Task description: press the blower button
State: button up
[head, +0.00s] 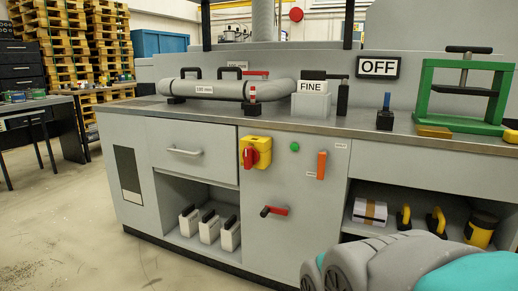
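A small round green button (295,147) sits on the grey front panel of the workbench, just under the worktop edge. It is the only plain push button that I can make out, and nothing covers it. A small label beside it is too small to read. To its left is a yellow box with a red rotary switch (256,153). To its right is an upright orange handle (321,165). A sign on the bench's back wall reads OFF (378,67). My gripper is not in view; only grey and teal parts of my arm show at the bottom right.
The worktop (225,109) carries grey pipes (205,88), a FINE sign (313,87) and a green press frame (426,90). A red-handled crank (274,211) sticks out low on the panel. Open shelves flank the panel. The floor (75,225) at left is clear.

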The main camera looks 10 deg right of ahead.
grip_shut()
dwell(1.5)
